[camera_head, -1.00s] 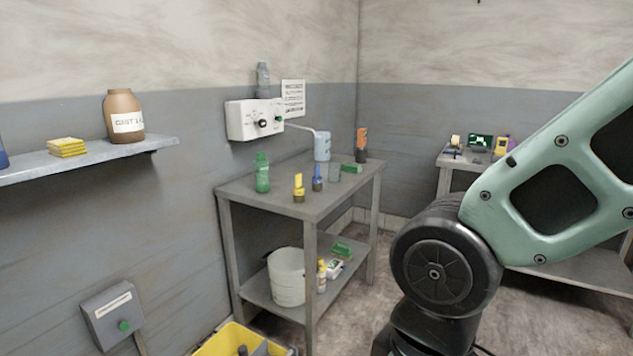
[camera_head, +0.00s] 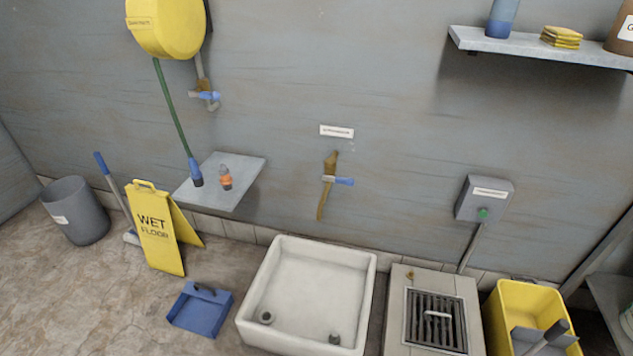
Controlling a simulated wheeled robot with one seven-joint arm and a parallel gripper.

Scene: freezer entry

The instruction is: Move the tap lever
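A brass tap with a blue lever (camera_head: 344,181) is on the grey wall, below a small white label and above the white basin (camera_head: 367,290). Its lever points right. A second tap with a blue lever (camera_head: 208,95) is higher on the wall at the left, beneath the yellow hose reel (camera_head: 166,25). The label's text is too small to read. My gripper is not in view.
A small shelf (camera_head: 245,182) with an orange-banded nozzle juts from the wall at left. A yellow wet-floor sign (camera_head: 155,229), a blue dustpan (camera_head: 201,310), a floor drain (camera_head: 434,320) and a yellow bin (camera_head: 530,296) stand along the wall. Open floor lies at lower left.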

